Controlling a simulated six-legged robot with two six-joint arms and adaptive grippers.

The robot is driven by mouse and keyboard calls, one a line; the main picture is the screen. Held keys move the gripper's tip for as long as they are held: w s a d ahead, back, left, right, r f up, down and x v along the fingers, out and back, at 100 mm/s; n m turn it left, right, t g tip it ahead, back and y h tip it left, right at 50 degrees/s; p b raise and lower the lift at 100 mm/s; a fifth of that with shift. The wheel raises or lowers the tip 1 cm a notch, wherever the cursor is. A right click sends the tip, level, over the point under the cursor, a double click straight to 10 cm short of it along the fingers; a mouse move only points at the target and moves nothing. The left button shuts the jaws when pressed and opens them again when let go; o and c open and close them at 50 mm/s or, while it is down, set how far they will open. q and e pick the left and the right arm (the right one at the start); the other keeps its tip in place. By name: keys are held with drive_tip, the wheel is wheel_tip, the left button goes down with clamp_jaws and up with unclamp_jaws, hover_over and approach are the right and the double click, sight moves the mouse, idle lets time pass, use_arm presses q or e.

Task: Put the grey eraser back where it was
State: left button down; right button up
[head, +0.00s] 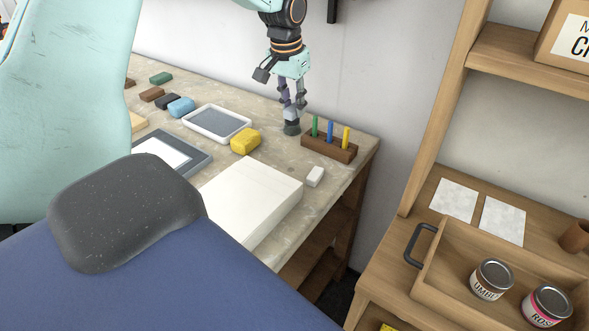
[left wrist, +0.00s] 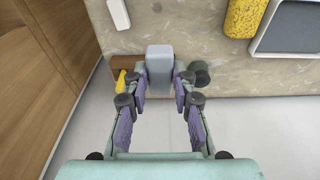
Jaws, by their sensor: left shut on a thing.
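The grey eraser (left wrist: 159,58) is a pale grey block between the two fingertips of my left gripper (left wrist: 160,76) in the left wrist view. The gripper is shut on it. In the head view my left gripper (head: 292,103) points down over the far back edge of the worktop, near the wall, left of the wooden marker rack. I cannot make out the eraser clearly there. A dark round piece (head: 291,128) shows just under the fingers; in the left wrist view it (left wrist: 200,74) sits beside the right finger. My right gripper is not in view.
The marker rack (head: 329,147) holds green, blue and yellow sticks. Near it are a white block (head: 315,176), a yellow sponge (head: 245,141), a white-rimmed tray (head: 247,125) and a paper stack (head: 250,197). Coloured blocks lie farther left. A drawer with cans (head: 491,278) is at right.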

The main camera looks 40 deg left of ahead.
use_arm(q)
drive_tip(key=b, duration=0.5)
hover_over(294, 164)
wheel_tip(294, 164, down, 6)
drive_tip(key=f, duration=0.5)
drive_tip(key=shift+s+f, duration=0.25)
drive_tip(key=shift+f, duration=0.05)
drive_tip(key=shift+w+f+b, duration=0.1)
drive_tip(key=shift+f+b, duration=0.25)
drive_tip(key=shift+f, duration=0.2)
drive_tip(key=f, duration=0.2)
drive_tip(key=shift+s+d+f+b, duration=0.15)
drive_tip(key=shift+s+f+b, duration=0.15)
drive_tip(key=shift+f, duration=0.1)
drive_tip(key=shift+w+f, duration=0.25)
drive_tip(key=c, duration=1.4)
unclamp_jaws()
drive_tip(key=shift+s+r, duration=0.1)
drive_tip(key=shift+s, duration=0.05)
drive_tip(key=o, duration=0.3)
